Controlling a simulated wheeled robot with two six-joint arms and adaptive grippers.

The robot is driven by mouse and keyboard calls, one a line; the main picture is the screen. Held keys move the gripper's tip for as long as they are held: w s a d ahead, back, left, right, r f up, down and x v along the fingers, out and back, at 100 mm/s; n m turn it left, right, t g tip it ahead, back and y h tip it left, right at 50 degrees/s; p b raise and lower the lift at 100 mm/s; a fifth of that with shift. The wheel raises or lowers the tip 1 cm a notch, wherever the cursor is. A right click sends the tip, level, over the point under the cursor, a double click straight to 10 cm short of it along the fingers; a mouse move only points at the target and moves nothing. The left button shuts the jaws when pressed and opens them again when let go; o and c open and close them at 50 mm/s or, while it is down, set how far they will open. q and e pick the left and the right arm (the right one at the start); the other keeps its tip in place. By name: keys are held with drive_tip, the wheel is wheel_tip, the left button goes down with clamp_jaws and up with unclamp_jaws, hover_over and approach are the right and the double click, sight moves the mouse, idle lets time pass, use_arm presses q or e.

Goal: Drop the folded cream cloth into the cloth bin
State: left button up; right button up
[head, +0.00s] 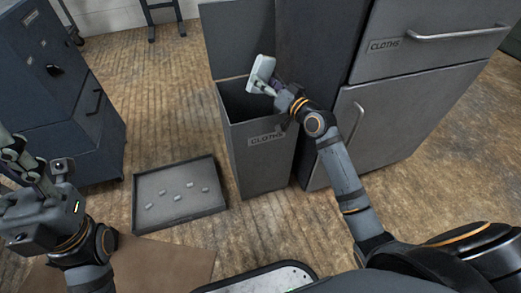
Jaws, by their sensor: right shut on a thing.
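My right gripper (268,84) is above the bin's opening, shut on a pale, flat piece that looks like the folded cream cloth (262,68). The cloth is tilted up and stays above the rim. The gripper's fingers are partly hidden, and the bin's inside is dark. My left gripper (28,165) is at the left edge, away from the bin; its finger gap is unclear.
A shallow dark tray (140,215) with several small grey pieces lies on the floor left of the bin. Grey cabinets, one with a CLOTHS label (383,45), stand right of and behind the bin. A dark blue cabinet (75,125) is at left. Wooden floor shows between them.

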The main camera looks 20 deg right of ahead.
drive_tip(key=shift+f, duration=0.2)
drive_tip(key=o, duration=1.1)
drive_tip(key=shift+s, duration=0.1)
drive_tip(key=v, duration=0.7)
drive_tip(key=shift+s, duration=0.15)
